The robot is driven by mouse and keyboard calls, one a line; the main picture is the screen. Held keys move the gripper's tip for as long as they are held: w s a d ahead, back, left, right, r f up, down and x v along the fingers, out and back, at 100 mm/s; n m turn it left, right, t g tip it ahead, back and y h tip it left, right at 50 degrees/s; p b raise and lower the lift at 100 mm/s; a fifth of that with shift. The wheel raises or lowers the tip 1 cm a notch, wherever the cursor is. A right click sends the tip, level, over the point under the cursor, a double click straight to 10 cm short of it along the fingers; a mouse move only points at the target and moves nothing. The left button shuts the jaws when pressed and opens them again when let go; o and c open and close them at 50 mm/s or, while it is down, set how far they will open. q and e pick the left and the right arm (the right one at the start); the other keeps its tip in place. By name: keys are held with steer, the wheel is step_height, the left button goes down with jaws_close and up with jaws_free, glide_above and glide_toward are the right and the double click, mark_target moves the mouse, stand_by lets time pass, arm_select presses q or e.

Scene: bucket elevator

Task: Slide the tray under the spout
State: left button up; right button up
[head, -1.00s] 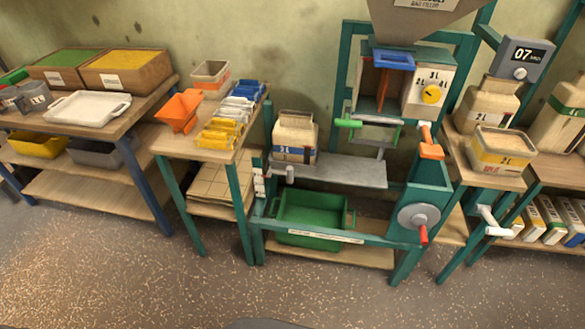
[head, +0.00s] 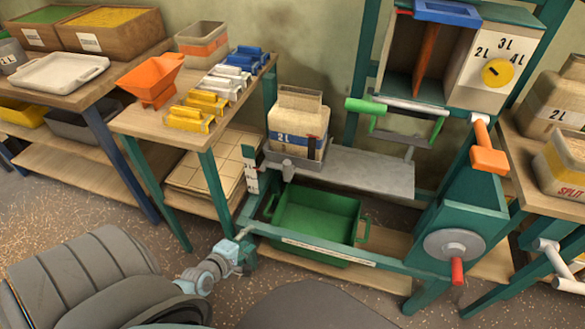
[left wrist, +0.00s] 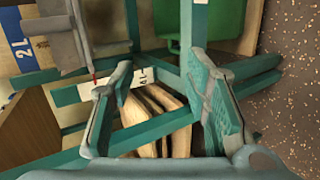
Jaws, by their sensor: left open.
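A grey metal tray (head: 365,172) with a short upright peg (head: 288,170) at its front left lies across the teal frame. A beige container marked 2L (head: 297,128) stands upright on its left end. The machine's outlet, with a green-handled bar (head: 395,108), is above and to the right of that container. My left gripper (head: 243,250) is low at the frame's front left corner, below the tray. In the left wrist view its jaws (left wrist: 165,100) are open, with teal frame bars beyond them and nothing visibly held. My right gripper is out of view.
A green bin (head: 315,220) sits on the low shelf under the tray. A scale strip (head: 251,175) stands at the frame's left. A crank wheel (head: 455,245) is at the right.

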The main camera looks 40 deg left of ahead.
arm_select(q)
steer(key=w+a+r+n+t+b, duration=0.1)
steer(key=w+r+n+t+b, duration=0.15)
steer(key=w+n+b, duration=0.35)
steer(key=n+t+b, duration=0.3)
steer(key=n+t, duration=0.1)
steer(key=n, duration=0.7)
glide_toward(285, 171)
steer(key=shift+g, duration=0.25)
steer(key=w, duration=0.3)
steer(key=w+a, duration=0.1)
steer(key=w, duration=0.3)
steer(key=w+b, duration=0.1)
steer(key=w, duration=0.3)
steer(key=shift+a+r, duration=0.2)
steer(key=shift+w, duration=0.2)
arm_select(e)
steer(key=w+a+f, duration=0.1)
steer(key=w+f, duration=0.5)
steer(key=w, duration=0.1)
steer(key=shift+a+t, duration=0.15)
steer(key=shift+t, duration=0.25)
arm_select(q)
steer(key=shift+c, duration=0.4)
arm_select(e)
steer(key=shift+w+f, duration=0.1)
arm_select(q)
jaws_close()
